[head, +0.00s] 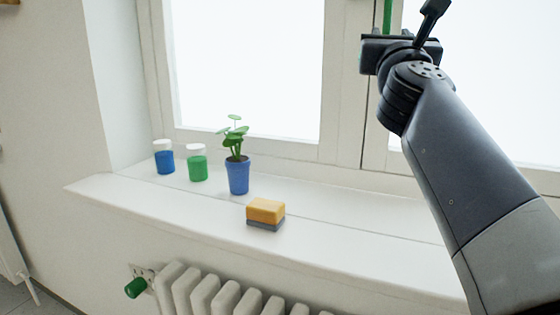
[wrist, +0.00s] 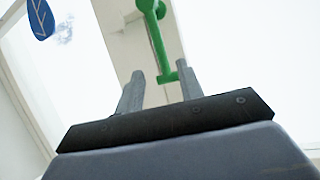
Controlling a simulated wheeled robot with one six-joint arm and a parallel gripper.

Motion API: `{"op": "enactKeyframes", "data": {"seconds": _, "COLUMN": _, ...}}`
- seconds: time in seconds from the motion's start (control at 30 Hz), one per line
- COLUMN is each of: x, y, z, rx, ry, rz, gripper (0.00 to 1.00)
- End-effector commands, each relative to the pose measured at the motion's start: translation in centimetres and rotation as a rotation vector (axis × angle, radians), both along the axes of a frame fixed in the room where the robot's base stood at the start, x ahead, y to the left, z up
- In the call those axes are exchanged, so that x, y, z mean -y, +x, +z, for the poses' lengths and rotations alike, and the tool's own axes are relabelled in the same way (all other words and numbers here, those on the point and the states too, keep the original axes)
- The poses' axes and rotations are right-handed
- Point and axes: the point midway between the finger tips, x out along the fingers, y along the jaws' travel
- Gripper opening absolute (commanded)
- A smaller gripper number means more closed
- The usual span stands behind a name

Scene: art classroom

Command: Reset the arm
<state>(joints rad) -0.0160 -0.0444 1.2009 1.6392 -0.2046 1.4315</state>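My arm (head: 470,190) reaches up from the lower right in the head view, with its wrist raised in front of the window. In the wrist view my gripper (wrist: 159,70) has its two grey fingers apart, with nothing held between them. A green window handle (wrist: 154,32) shows beyond the fingers, its lower end overlapping the right fingertip in the picture. I cannot tell whether they touch. Part of the green handle also shows in the head view (head: 387,14). The fingertips are not clearly visible in the head view.
On the white windowsill (head: 340,225) stand a blue jar (head: 165,161), a green jar (head: 197,168), a plant in a blue pot (head: 238,177) and a yellow-grey sponge (head: 265,213). A radiator (head: 205,297) is below.

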Motion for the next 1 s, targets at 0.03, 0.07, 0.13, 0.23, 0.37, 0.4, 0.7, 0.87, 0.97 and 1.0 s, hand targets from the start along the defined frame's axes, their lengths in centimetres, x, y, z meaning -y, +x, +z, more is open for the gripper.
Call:
{"op": "enactKeyframes", "data": {"seconds": 0.03, "x": -0.2, "y": -0.9, "z": -0.5, "rx": 0.001, "ry": -0.001, "rz": 0.001, "gripper": 0.36}}
{"op": "enactKeyframes", "data": {"seconds": 0.07, "x": -0.3, "y": -1.3, "z": -0.6, "rx": 0.002, "ry": -0.001, "rz": 0.001, "gripper": 0.36}}
{"op": "enactKeyframes", "data": {"seconds": 0.13, "x": -0.5, "y": -2.4, "z": -1.1, "rx": 0.001, "ry": 0.001, "rz": 0.000, "gripper": 0.36}}
{"op": "enactKeyframes", "data": {"seconds": 0.23, "x": -0.1, "y": -0.6, "z": -0.2, "rx": -0.002, "ry": 0.000, "rz": -0.002, "gripper": 0.36}}
{"op": "enactKeyframes", "data": {"seconds": 0.37, "x": 0.3, "y": 1.3, "z": 0.7, "rx": -0.002, "ry": 0.001, "rz": -0.002, "gripper": 0.36}}
{"op": "enactKeyframes", "data": {"seconds": 0.4, "x": 0.5, "y": 1.9, "z": 1.0, "rx": -0.002, "ry": 0.001, "rz": -0.002, "gripper": 0.36}}
{"op": "enactKeyframes", "data": {"seconds": 0.7, "x": 1.4, "y": 6.4, "z": 3.0, "rx": -0.001, "ry": 0.000, "rz": -0.002, "gripper": 0.36}}
{"op": "enactKeyframes", "data": {"seconds": 0.87, "x": 2.0, "y": 7.4, "z": 3.8, "rx": -0.015, "ry": -0.036, "rz": -0.004, "gripper": 0.36}}
{"op": "enactKeyframes", "data": {"seconds": 0.97, "x": 2.4, "y": 7.2, "z": 3.8, "rx": -0.036, "ry": -0.085, "rz": -0.004, "gripper": 0.36}}
{"op": "enactKeyframes", "data": {"seconds": 1.0, "x": 2.5, "y": 7.2, "z": 3.7, "rx": -0.043, "ry": -0.104, "rz": -0.003, "gripper": 0.36}}
